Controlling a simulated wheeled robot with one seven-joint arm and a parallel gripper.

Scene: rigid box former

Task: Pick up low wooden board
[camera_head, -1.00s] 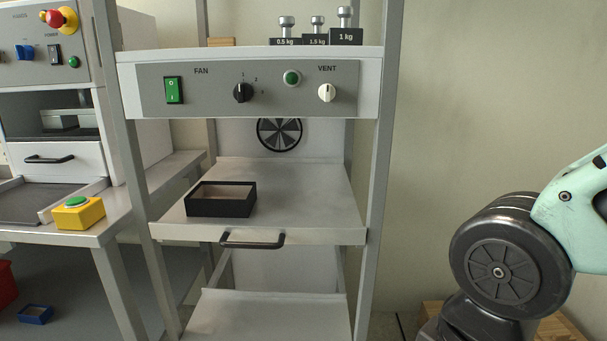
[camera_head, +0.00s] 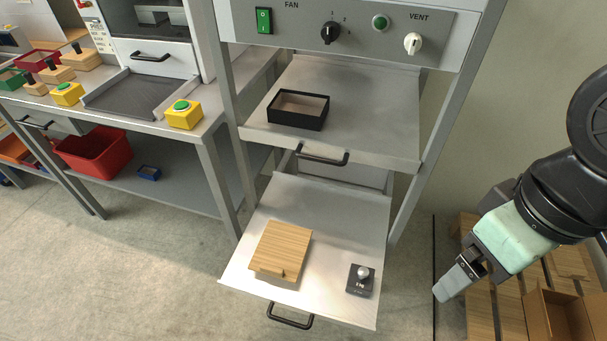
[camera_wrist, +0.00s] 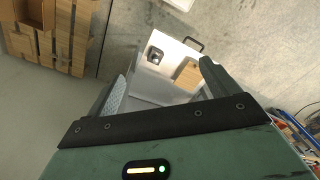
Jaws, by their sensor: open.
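The low wooden board (camera_head: 282,250) lies flat on the left part of the lower pull-out shelf (camera_head: 345,215). It has a small wooden piece at its front edge. It also shows in the wrist view (camera_wrist: 187,72), on the light shelf between my fingers. My gripper (camera_head: 445,290) is at the right in the head view, pointing down and left, apart from the shelf. In the wrist view my gripper (camera_wrist: 160,85) has its two fingers spread with nothing held between them.
A small dark weight (camera_head: 360,282) with a metal knob stands on the same shelf, right of the board. A handle (camera_head: 290,316) juts from the shelf's front. The upper shelf holds a black open box (camera_head: 298,110). Wooden crates and a cardboard box (camera_head: 560,315) stand at the right.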

